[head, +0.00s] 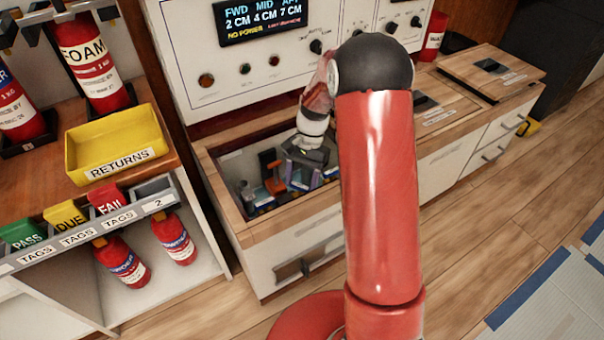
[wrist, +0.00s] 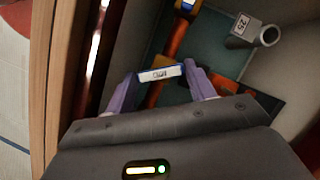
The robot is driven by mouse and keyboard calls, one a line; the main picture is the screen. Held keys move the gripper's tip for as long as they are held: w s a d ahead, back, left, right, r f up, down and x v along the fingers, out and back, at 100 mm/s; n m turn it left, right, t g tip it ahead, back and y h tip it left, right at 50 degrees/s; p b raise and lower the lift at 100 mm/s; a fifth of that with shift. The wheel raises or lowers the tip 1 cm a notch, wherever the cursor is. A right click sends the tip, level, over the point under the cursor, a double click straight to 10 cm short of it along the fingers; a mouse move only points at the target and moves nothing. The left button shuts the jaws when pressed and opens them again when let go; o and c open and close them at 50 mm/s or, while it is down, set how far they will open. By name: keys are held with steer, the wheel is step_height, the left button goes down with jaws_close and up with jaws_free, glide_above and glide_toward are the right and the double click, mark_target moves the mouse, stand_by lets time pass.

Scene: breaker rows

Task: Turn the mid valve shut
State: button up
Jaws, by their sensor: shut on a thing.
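My gripper (wrist: 161,76) reaches down into an open recess in the wooden counter (head: 228,165). Its purple fingers are shut on a blue-edged piece with a white label (wrist: 160,73). The label's small print looks like MID, but is hard to read. An orange bar (wrist: 178,38) runs behind this piece. In the head view the gripper (head: 302,178) is partly hidden in the recess, next to an orange handle (head: 275,180). How far the valve is turned cannot be told.
A grey tube (wrist: 268,36) with a tag stands near the recess wall. The display panel (head: 262,18) above reads FWD 2 CM, MID 4 CM, AFT 7 CM and NO POWER. A yellow RETURNS tray (head: 160,122) and extinguishers (head: 172,240) are at the left.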

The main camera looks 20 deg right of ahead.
steer(key=n, duration=0.2)
steer(key=n+h+p, duration=0.2)
steer(key=n, duration=0.1)
steer(key=shift+w+a+r+n+g, duration=0.1)
steer(key=shift+w+a+n+g, duration=0.05)
steer(key=shift+a+n+g, duration=0.2)
steer(key=n+h+p, duration=0.1)
steer(key=n+h, duration=0.1)
steer(key=n, duration=0.3)
steer(key=shift+p, duration=0.35)
steer(key=shift+n, duration=0.35)
steer(key=o, duration=0.7)
steer(key=v, duration=0.7)
steer(key=shift+w+a+r, duration=0.2)
steer(key=shift+w+r, duration=0.05)
steer(key=shift+r, duration=0.05)
steer(key=shift+p, duration=0.3)
